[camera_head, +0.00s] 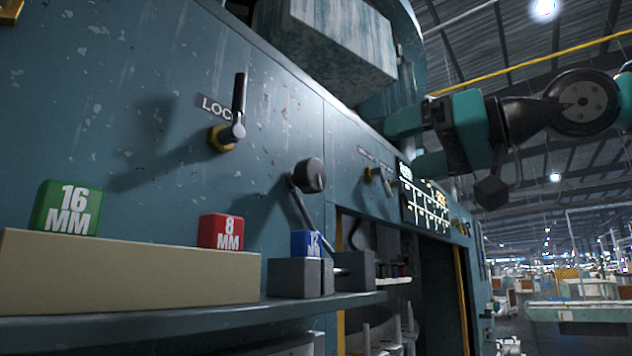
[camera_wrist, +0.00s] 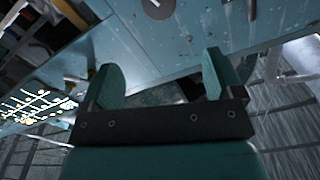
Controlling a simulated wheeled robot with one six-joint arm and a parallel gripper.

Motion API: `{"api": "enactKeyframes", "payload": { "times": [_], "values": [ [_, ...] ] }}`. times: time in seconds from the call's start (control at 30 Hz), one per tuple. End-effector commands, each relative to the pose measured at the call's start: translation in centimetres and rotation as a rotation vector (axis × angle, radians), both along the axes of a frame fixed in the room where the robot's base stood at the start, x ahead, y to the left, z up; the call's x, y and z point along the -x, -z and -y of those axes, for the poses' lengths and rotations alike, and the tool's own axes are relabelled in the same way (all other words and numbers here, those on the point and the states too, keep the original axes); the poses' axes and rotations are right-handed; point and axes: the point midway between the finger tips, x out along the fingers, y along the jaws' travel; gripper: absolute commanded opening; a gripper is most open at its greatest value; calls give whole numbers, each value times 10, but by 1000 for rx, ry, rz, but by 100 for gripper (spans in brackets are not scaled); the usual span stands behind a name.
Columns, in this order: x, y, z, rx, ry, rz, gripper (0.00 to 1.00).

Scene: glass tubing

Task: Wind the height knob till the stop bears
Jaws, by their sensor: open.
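No knob in view can be read as the height knob. A dark round knob (camera_head: 309,176) on a bent rod stands out from the teal machine front in the head view. Small handles (camera_head: 378,173) sit further along the panel, their labels too small to read. My gripper (camera_head: 408,146) is at the machine's far right part, jaws apart, with nothing seen between them. In the wrist view my gripper (camera_wrist: 160,68) is open over the teal panel, and a grey round disc (camera_wrist: 158,7) is cut off by the top edge. I cannot make out the stop.
A lock lever (camera_head: 234,115) points upward on the panel. A green 16 MM block (camera_head: 68,208) and a red 8 MM block (camera_head: 221,232) stand by a beige bar (camera_head: 125,275). A blue block (camera_head: 306,243) stands by dark blocks. A lit chart (camera_head: 424,210) is near my gripper.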

Motion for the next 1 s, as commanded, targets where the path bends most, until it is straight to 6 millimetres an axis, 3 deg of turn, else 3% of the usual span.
{"api": "enactKeyframes", "payload": {
  "times": [0.13, 0.37, 1.0],
  "values": [
    [0, 1, -1, 145, 0, 186, 86],
    [-7, -3, -13, 185, -4, 240, 86],
    [-88, -5, -118, 185, -4, 235, 86]
  ]
}}
